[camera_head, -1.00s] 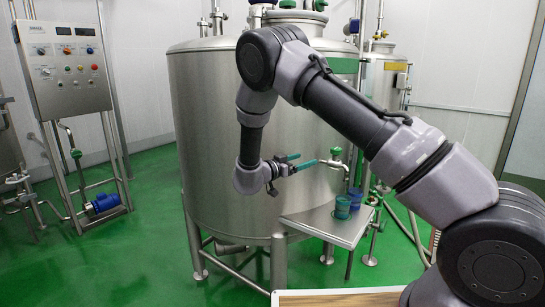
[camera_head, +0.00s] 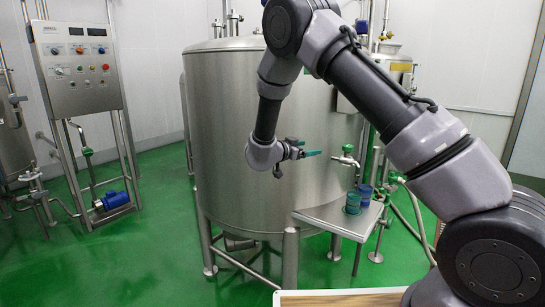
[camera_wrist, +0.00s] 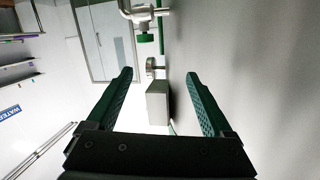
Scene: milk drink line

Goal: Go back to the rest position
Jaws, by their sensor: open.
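My gripper (camera_head: 309,151) is in front of the large steel tank (camera_head: 235,150), to the left of the tank's tap (camera_head: 347,157) in the head view. In the wrist view my gripper (camera_wrist: 162,90) shows two green fingers spread apart with nothing held between them. The tap with its green knob (camera_wrist: 143,38) is beyond the fingers at the top of the wrist view. The tank wall (camera_wrist: 265,70) fills the right side of that view.
A steel shelf (camera_head: 318,217) on the tank's front holds a green cup (camera_head: 353,203) and a blue cup (camera_head: 365,192). A control panel (camera_head: 75,65) stands at the left, with a blue pump (camera_head: 114,200) below. The green floor (camera_head: 130,260) is clear between them and the tank.

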